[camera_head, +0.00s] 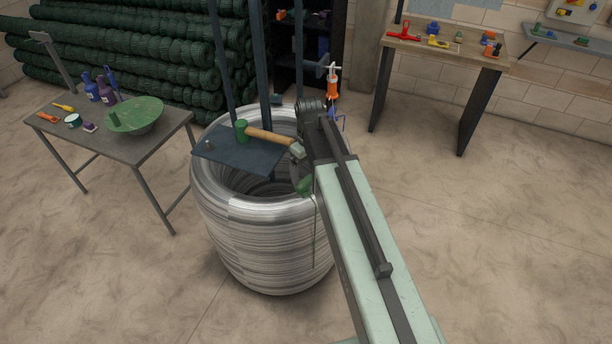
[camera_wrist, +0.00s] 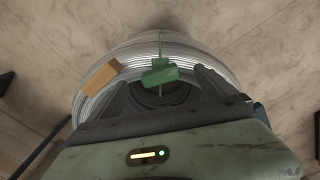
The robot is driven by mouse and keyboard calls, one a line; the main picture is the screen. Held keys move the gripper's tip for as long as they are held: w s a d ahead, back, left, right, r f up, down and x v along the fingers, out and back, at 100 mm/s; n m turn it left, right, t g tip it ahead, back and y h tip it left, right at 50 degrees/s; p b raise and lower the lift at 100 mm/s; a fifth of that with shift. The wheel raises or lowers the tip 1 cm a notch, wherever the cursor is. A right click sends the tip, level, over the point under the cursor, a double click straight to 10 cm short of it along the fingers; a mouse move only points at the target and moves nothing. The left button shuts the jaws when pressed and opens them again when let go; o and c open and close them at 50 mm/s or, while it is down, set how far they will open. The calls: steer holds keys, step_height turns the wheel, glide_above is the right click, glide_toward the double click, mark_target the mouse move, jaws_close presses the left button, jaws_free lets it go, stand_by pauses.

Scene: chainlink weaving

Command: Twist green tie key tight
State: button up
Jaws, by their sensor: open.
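A green tie key (camera_wrist: 160,73) shows in the wrist view with a thin green strand running up from it. It lies between the two dark fingers of my gripper (camera_wrist: 165,88), which stand apart on either side. Whether a finger touches it I cannot tell. In the head view, a small green part that looks like the tie key (camera_head: 305,186) shows below the end of my arm, over the rim of the wire coil (camera_head: 265,245). A thin green strand hangs down the coil's side there. My arm hides most of the gripper in this view.
A mallet (camera_head: 268,136) with a green head lies on a dark plate (camera_head: 240,155) above the coil, its handle close to my wrist. A table (camera_head: 110,135) with a green bowl stands left. A workbench (camera_head: 440,45) stands back right. Floor around is clear.

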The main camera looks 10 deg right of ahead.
mark_target(308, 182)
steer(key=shift+w+d+n, duration=0.1)
steer(key=shift+w+n, duration=0.4)
steer(key=shift+w, duration=0.2)
step_height(308, 182, down, 8)
steer(key=b, duration=0.8)
steer(key=shift+r, duration=0.1)
